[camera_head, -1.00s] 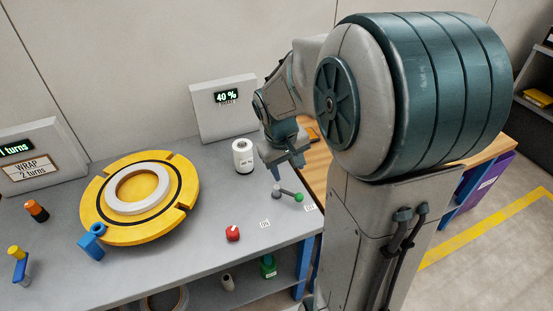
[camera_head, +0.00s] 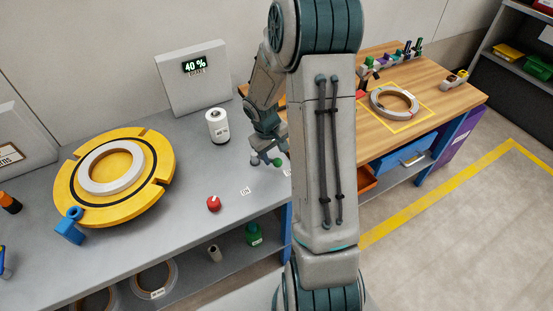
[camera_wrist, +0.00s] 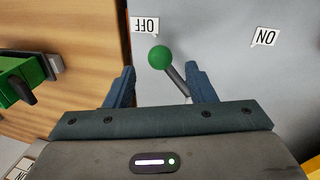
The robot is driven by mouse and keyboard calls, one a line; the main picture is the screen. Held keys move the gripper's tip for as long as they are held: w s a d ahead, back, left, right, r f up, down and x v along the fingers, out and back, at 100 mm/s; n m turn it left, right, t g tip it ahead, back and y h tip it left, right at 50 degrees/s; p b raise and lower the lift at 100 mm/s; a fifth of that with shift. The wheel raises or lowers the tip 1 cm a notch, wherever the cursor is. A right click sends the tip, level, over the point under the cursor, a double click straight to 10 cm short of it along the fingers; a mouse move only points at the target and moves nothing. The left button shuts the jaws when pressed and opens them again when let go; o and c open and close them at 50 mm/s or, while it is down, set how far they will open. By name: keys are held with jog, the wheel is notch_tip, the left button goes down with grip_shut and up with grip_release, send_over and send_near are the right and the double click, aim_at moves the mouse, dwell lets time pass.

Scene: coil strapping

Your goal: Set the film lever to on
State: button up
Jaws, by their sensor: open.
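The film lever is a grey rod with a green ball knob (camera_wrist: 159,57). In the wrist view the knob stands beside the OFF label (camera_wrist: 145,25), and the rod leans toward my right finger. The ON label (camera_wrist: 265,37) lies farther right on the grey bench. My gripper (camera_wrist: 157,85) is open, with the knob in front of and between its fingers; I cannot tell whether a finger touches the rod. In the head view the green knob (camera_head: 278,162) shows at the bench's right part, just below my gripper (camera_head: 268,148). My arm hides part of this area.
A wooden table (camera_head: 440,90) stands to the right. Bare bench lies around the ON label.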

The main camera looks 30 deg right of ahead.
aim_at(276, 160)
jog(key=shift+d+f, duration=0.2)
jog(key=shift+f, duration=0.75)
jog(key=shift+d+f, duration=0.15)
jog(key=shift+f, duration=0.75)
grip_shut()
